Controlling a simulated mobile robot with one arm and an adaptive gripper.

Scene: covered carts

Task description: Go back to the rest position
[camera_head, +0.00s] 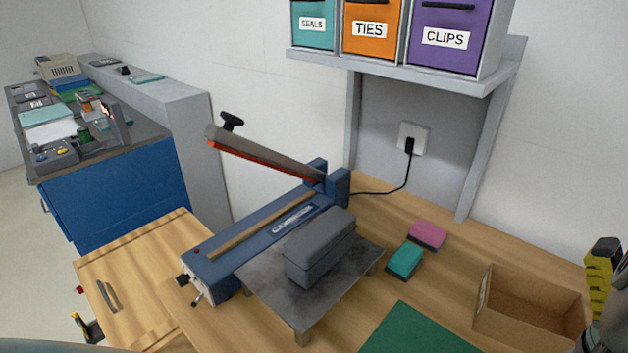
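My gripper is not clearly visible in the head view. A dark grey part cut off at the lower right edge may belong to my arm, but I cannot tell. A blue heat sealer (235,240) stands on the wooden bench (365,215), its lever arm (265,158) raised. A dark grey block (320,248) rests on the sealer's grey metal plate (262,292).
An open cardboard box (528,312), a green mat (425,332), a pink pad (427,234) and a teal pad (405,259) are on the bench. A yellow and black object (600,275) stands at the right edge. A shelf (400,75) holds labelled bins. A blue cart (115,195) stands left.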

